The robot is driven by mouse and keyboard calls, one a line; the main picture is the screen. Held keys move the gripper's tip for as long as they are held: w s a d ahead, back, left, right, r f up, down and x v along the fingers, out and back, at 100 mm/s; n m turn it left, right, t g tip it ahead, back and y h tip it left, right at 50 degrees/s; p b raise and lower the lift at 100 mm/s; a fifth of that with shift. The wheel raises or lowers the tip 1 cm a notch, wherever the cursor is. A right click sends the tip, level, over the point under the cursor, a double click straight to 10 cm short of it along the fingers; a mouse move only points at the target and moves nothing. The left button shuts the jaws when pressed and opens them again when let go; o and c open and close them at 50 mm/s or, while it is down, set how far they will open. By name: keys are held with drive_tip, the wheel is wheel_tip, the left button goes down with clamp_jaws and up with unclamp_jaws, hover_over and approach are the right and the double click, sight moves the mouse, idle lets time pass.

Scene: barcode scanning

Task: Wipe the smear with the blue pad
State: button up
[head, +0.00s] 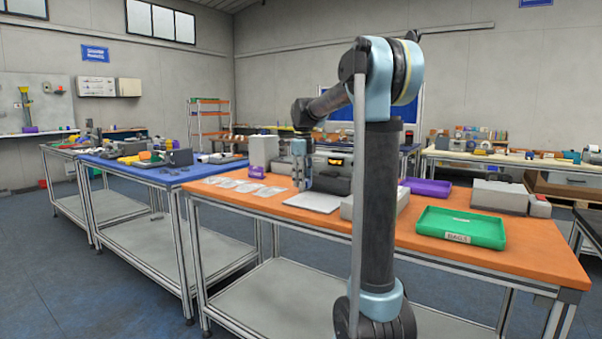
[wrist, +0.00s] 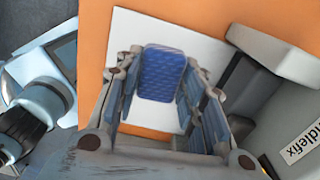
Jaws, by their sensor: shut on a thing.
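The blue pad (wrist: 165,72) is between the two fingers of my gripper (wrist: 163,82) in the wrist view, and the gripper is shut on it. Below it lies a white board (wrist: 207,58) on the orange tabletop (wrist: 100,20). I cannot tell whether the pad touches the board. In the head view my gripper (head: 303,184) points down over the white board (head: 312,202). I cannot make out the smear in either view; the pad and fingers hide part of the board.
A grey box with a printed label (wrist: 303,143) stands close to the right of my gripper in the wrist view. In the head view a dark machine (head: 331,176) stands behind the board, several flat packets (head: 245,187) lie left, and a green tray (head: 461,227) sits right.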

drive_tip(key=shift+r, duration=1.7)
